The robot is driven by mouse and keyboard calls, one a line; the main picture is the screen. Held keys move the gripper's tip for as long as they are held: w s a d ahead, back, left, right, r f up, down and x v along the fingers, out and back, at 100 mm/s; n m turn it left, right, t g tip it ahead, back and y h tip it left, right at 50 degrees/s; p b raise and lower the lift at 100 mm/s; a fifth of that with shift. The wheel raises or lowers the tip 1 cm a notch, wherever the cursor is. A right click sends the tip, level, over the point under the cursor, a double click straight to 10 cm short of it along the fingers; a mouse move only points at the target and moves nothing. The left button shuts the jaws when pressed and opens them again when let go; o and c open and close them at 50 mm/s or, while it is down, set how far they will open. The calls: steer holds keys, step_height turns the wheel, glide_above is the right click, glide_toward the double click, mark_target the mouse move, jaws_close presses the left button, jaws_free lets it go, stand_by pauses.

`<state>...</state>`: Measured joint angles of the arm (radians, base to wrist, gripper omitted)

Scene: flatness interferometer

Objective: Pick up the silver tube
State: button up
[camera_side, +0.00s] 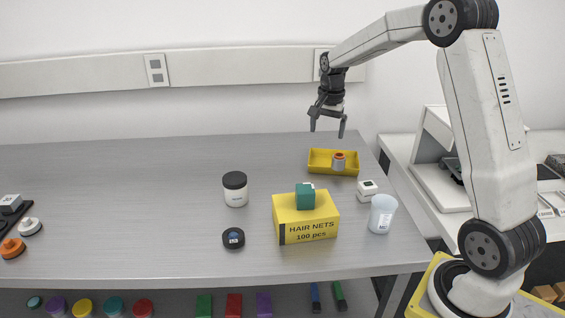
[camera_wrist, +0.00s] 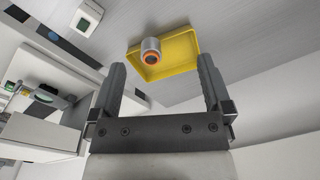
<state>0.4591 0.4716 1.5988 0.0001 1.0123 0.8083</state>
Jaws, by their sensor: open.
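The silver tube (camera_side: 338,162) is a short grey cylinder with an orange-red ring at its top. It stands upright in a shallow yellow tray (camera_side: 318,160) at the back right of the table. In the wrist view the tube (camera_wrist: 152,51) shows its orange-ringed end, inside the yellow tray (camera_wrist: 182,48) near its left wall. My gripper (camera_side: 328,128) is open and empty, above the tray and a little to the left of the tube. In the wrist view the gripper (camera_wrist: 160,75) has its fingers wide apart, with the tube beyond them and between them in the picture.
A small white box (camera_side: 367,190) and a translucent cup (camera_side: 382,214) stand in front of the tray to the right. A yellow hair nets box (camera_side: 308,228) carries a green block (camera_side: 305,196). A black-lidded jar (camera_side: 235,188) and black disc (camera_side: 233,238) stand left. The table's back left is clear.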

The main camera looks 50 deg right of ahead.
mark_target(340, 154)
steer(key=d+f+m, duration=0.2)
steer(key=d+m, duration=0.3)
steer(key=d, duration=0.5)
steer(key=shift+g, duration=0.3)
steer(key=shift+w+a+f, duration=0.1)
steer(key=shift+w+f, duration=0.05)
steer(key=shift+f, duration=3.05)
steer(key=shift+w+f, duration=0.1)
steer(key=shift+f, duration=3.05)
jaws_close()
steer(key=shift+r, duration=0.1)
